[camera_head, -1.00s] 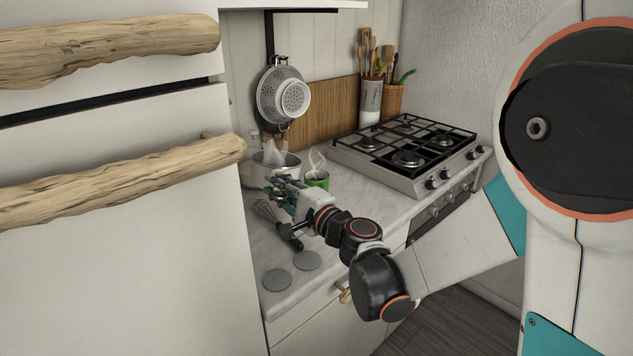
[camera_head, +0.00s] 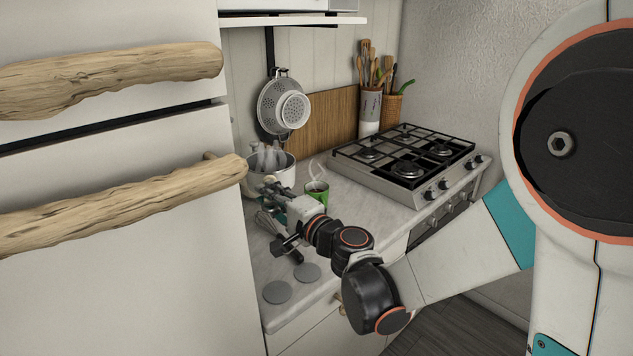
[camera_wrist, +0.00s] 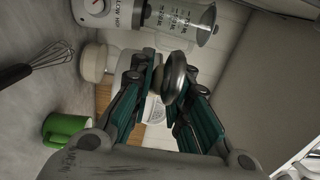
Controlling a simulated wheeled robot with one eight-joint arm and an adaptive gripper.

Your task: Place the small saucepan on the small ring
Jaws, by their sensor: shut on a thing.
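A pale pot (camera_head: 284,183), which I take for the small saucepan, is at the back left of the counter, partly hidden by the fridge handle and my gripper. My gripper (camera_head: 268,184) is at its near side. In the wrist view my teal-padded fingers (camera_wrist: 168,100) are closed around a rounded grey metal piece (camera_wrist: 175,78). It looks like a handle end; its join to the pot is hidden. The gas hob (camera_head: 405,165) is to the right, with several burners under black grates; I cannot tell for certain which is the small ring.
A green mug (camera_head: 316,193) stands close right of my gripper. A whisk (camera_wrist: 40,62) lies on the counter. A blender (camera_wrist: 180,18) is nearby. A colander (camera_head: 282,107) hangs above the pot. Two grey discs (camera_head: 277,292) (camera_head: 307,273) lie in front. The fridge handle (camera_head: 120,200) juts out left.

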